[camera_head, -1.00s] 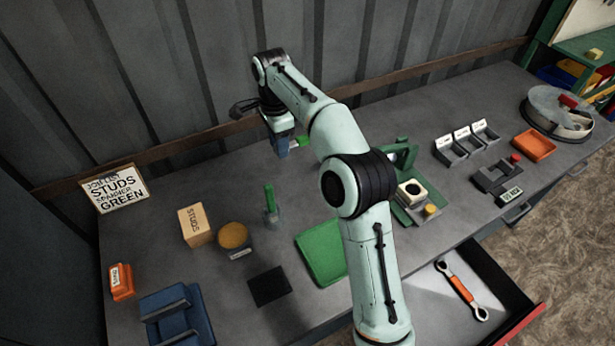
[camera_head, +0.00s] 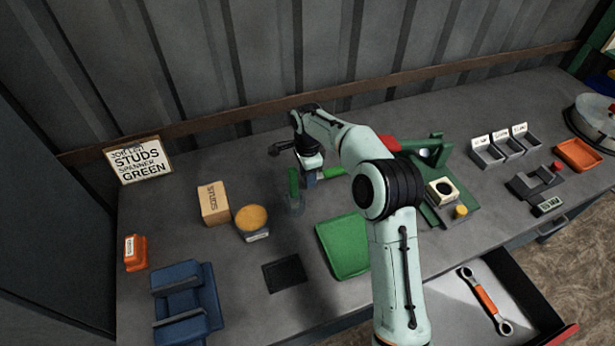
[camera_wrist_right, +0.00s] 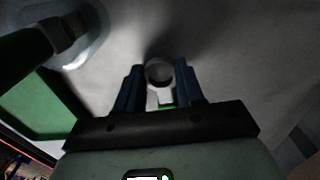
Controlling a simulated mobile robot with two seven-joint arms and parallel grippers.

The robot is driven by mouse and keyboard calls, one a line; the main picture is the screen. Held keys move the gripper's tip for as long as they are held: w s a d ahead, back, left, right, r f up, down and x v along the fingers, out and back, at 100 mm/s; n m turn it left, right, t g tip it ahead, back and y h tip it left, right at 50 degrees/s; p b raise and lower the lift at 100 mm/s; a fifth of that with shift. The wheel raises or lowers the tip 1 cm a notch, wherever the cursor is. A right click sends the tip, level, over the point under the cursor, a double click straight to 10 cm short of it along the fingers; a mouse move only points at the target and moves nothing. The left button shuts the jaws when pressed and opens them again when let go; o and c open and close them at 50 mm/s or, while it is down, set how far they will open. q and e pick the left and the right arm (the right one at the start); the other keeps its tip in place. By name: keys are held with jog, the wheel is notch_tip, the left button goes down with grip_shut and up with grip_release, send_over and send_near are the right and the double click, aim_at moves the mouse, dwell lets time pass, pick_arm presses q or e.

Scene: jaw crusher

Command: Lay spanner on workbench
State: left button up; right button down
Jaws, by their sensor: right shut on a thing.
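My right gripper (camera_head: 310,180) is low over the back middle of the grey workbench (camera_head: 420,262). It is shut on a spanner with a green handle (camera_head: 334,172). In the right wrist view the spanner's pale ring end (camera_wrist_right: 159,71) sits between the two dark blue fingers (camera_wrist_right: 158,88), with a bit of green below it. Most of this spanner is hidden, and I cannot tell whether it touches the bench. Another spanner, with an orange handle (camera_head: 486,299), lies in the open drawer (camera_head: 450,318). My left gripper is not in view.
A green-handled tool in a clear cup (camera_head: 295,204) stands close to my right gripper. Grey trays (camera_head: 487,153) stand right.

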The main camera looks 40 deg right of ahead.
jog(key=shift+f, duration=0.3)
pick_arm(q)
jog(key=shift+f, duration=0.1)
pick_arm(e)
jog(key=shift+f, duration=0.1)
jog(key=c, duration=0.7)
grip_release()
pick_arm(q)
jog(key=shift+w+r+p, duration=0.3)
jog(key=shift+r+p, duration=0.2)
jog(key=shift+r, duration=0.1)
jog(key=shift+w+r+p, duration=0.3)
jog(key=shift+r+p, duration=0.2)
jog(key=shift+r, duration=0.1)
pick_arm(e)
notch_tip(320, 180, up, 12)
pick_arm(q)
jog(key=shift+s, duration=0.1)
